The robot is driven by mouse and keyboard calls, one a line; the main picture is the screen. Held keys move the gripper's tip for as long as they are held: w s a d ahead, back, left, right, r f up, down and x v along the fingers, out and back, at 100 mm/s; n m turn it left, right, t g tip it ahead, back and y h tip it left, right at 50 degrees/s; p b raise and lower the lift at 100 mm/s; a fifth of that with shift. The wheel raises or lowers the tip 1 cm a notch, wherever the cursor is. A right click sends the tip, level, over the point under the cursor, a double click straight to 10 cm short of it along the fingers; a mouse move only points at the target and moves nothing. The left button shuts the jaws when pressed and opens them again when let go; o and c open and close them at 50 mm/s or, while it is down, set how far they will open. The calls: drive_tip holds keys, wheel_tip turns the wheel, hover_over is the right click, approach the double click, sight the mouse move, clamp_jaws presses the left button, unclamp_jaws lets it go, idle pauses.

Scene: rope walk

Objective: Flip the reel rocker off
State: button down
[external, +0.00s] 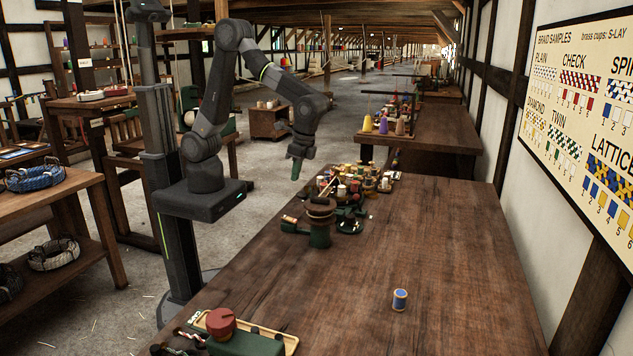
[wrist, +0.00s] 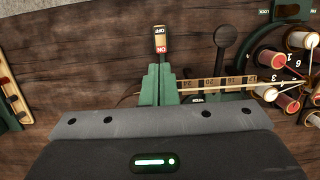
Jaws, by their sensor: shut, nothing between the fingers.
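The reel rocker (wrist: 160,40) is a small switch near the top middle of the wrist view. I cannot tell which half is pressed down. My gripper (wrist: 157,68) has its green fingers together and empty, and in the wrist view their tips appear just below the ON half. In the external view my gripper (external: 295,174) points down above the far left edge of the bench, apart from the bench top.
A dark lever with a round knob (wrist: 226,36) stands right of the rocker, beside a marked scale strip (wrist: 222,84). A ring of bobbins (wrist: 299,40) is at the right. A blue thread spool (external: 400,300) stands on the mostly clear near bench (external: 450,260).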

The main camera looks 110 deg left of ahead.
sight(284, 216)
drive_tip(key=p+x, duration=0.2)
drive_tip(key=x, duration=1.2)
drive_tip(key=shift+f+b, duration=0.15)
drive_tip(key=shift+b, duration=0.2)
drive_tip(key=shift+s+f+t+b, duration=0.35)
drive_tip(key=shift+t+b, duration=0.15)
drive_tip(key=shift+b, duration=0.4)
drive_tip(key=shift+s+f+t+b, duration=0.3)
drive_tip(key=shift+t+b, duration=0.2)
drive_tip(key=shift+b, duration=0.7)
drive_tip(key=shift+s+r, duration=0.1)
drive_tip(key=shift+r, duration=0.25)
drive_tip(key=shift+f, duration=0.1)
